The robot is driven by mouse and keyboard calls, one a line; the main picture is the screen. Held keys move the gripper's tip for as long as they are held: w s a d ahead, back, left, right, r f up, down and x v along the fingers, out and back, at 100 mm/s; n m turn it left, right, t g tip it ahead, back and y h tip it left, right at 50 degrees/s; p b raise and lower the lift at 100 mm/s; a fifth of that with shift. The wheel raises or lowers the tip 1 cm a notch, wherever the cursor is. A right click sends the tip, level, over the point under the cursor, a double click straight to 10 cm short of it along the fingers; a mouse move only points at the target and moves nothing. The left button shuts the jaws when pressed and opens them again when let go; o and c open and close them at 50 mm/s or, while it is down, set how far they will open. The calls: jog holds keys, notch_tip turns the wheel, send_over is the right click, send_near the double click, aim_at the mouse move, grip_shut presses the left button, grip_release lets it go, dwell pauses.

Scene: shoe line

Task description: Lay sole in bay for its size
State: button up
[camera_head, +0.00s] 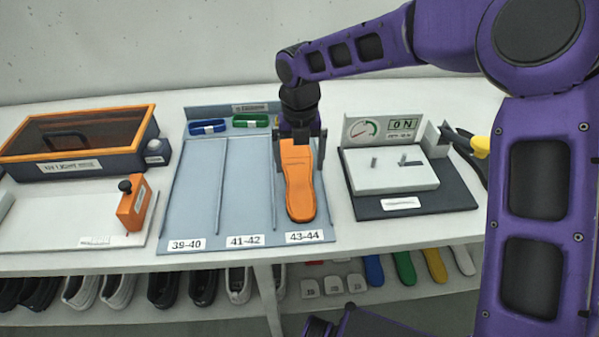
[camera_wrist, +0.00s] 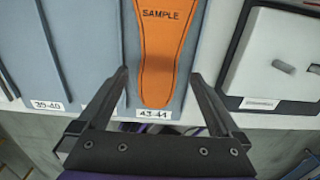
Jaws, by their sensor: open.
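An orange sole (camera_head: 298,185) lies lengthwise in the right bay of the blue-grey tray (camera_head: 190,215), the bay labelled 43-44 (camera_head: 305,237). In the wrist view the sole (camera_wrist: 160,50) carries the word SAMPLE, and its near end lies just behind the label. My gripper (camera_head: 299,165) is over the far part of the sole, pointing down. In the wrist view my gripper (camera_wrist: 160,80) has its fingers wide apart, one on each side of the sole with gaps visible. The 39-40 (camera_head: 187,244) and 41-42 (camera_head: 246,240) bays are empty.
Blue (camera_head: 208,127) and green (camera_head: 251,121) bands lie at the tray's back. A gauge device (camera_head: 395,165) on a dark base stands close on the right. An orange-framed box (camera_head: 80,140) and an orange block with a black knob (camera_head: 133,203) stand left.

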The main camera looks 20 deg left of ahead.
notch_tip(320, 180, up, 12)
jog(key=p, duration=0.1)
jog(key=shift+f, duration=0.15)
dwell(0.3)
